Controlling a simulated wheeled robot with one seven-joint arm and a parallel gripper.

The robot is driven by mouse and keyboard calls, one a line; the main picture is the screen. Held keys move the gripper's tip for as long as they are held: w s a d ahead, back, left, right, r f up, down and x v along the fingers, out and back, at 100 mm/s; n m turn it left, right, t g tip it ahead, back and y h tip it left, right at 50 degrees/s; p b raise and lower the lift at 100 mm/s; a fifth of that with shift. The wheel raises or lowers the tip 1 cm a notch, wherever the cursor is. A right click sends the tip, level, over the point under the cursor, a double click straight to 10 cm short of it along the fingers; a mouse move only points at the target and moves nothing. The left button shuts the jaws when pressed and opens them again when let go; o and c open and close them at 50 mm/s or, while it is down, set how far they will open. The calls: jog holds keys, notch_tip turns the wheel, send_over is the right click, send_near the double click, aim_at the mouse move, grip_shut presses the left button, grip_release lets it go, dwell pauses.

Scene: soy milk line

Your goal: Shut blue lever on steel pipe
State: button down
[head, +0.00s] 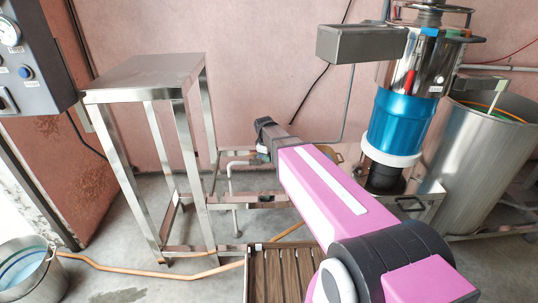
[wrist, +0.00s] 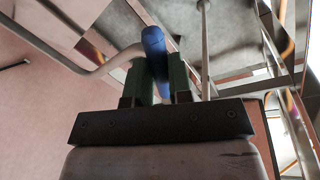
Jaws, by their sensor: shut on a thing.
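The blue lever (wrist: 153,42) shows in the middle of the wrist view, its rounded end up between the green fingers of my gripper (wrist: 161,80). The gripper is shut on the lever. A pale steel pipe (wrist: 95,70) bends in from the left and runs behind the lever and fingers. The lever and my fingertips cannot be made out in the head view.
A steel table (head: 150,70) stands left of the pipe. A blue and steel machine (head: 398,120) and a large steel vat (head: 480,160) stand right. A wooden slatted stand (head: 280,275) is in front. An orange hose (head: 150,272) crosses the floor from a bucket (head: 30,275).

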jog(key=shift+s+a+m+g+h, duration=0.2)
jog(key=shift+s+a+m+g, duration=0.25)
jog(key=shift+a+m, duration=1.15)
jog(key=shift+s+a+m+g+h, duration=0.2)
jog(key=shift+s+a+m, duration=0.35)
jog(key=shift+m, duration=2.05)
jog(key=shift+s+a+m+g+h, duration=0.3)
jog(key=shift+s+a+m, duration=0.5)
jog(key=shift+m, duration=1.3)
jog(key=shift+w+a, duration=0.15)
jog(key=shift+a, duration=0.05)
jog(key=c, duration=1)
grip_release()
jog(key=shift+c, duration=0.2)
jog(key=v, duration=1)
jog(key=shift+r, duration=0.4)
